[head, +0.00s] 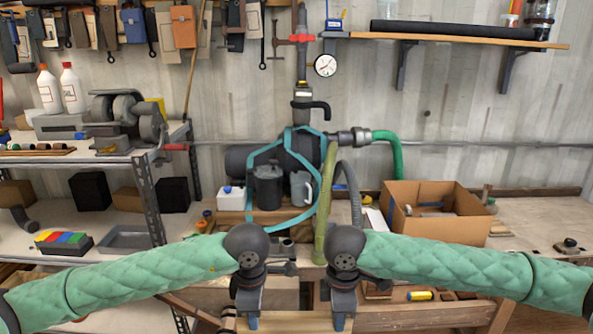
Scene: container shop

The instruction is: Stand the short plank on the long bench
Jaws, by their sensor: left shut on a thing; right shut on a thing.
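My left gripper (251,318) and my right gripper (339,318) hang side by side at the bottom middle, pointing down. Both are shut on a wooden piece, seemingly the short plank (295,323), which shows between them at the bottom edge. Its lower part is cut off by the frame, so I cannot tell its full shape or tilt. The long bench (535,222) appears to be the wooden worktop running along the wall behind the grippers. Its middle is partly hidden by my arms and the pump.
A pump with hoses (300,150) stands behind the grippers. An open cardboard box (435,212) stands on the bench to the right. A metal shelf (150,195) with tools and bottles stands at the left. The worktop right of the box is mostly clear.

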